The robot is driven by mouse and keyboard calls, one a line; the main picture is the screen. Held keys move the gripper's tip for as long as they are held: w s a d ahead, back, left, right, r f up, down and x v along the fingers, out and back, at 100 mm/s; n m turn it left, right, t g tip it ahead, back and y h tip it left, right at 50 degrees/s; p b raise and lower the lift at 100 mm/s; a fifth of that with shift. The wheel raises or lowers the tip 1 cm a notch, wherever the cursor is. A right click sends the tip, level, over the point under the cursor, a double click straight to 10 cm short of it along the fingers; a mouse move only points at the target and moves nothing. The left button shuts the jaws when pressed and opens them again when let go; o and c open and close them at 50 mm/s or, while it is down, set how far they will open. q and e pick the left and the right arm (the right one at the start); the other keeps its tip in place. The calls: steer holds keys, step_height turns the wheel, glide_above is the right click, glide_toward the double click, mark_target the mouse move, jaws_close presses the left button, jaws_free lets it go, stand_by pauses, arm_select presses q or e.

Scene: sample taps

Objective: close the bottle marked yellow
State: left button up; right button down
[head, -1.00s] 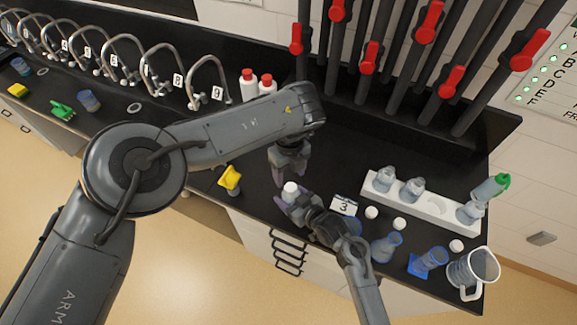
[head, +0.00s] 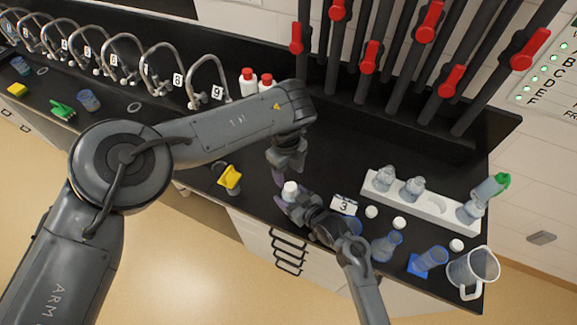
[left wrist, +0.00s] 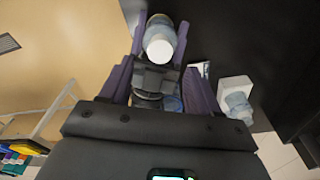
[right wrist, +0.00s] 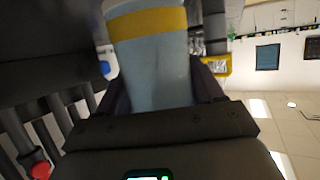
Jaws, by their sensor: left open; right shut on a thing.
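A translucent bluish bottle with a yellow band (right wrist: 150,55) fills the upper part of the right wrist view. My right gripper (head: 290,200) is shut on it near the bench's front edge. A white cap (head: 290,188) shows at the bottle's top, and also in the left wrist view (left wrist: 159,47); how tightly it sits, I cannot tell. My left gripper (head: 288,170) is open and empty, just above and behind the cap, fingers pointing down. The yellow band is hidden in the head view.
A white rack (head: 437,208) with bottles stands to the right. Loose white caps, a flask (head: 386,247), a pitcher (head: 478,266) and a number card (head: 344,205) are near the right gripper. A yellow item (head: 230,177) lies left. Red-handled pipes stand behind.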

mark_target(290, 186)
arm_select(q)
steer(key=shift+s+d+f, duration=0.1)
steer(key=shift+f, duration=1.4)
steer(key=shift+s+d+f, duration=0.1)
steer(key=shift+f, duration=1.4)
steer(key=shift+c, duration=0.4)
steer(key=c, duration=1)
steer(key=shift+m, duration=0.7)
steer(key=o, duration=1.2)
steer(key=shift+r, duration=0.1)
steer(key=r, duration=1.1)
steer(key=shift+w+a+r, duration=0.35)
steer(key=shift+a+r, duration=0.05)
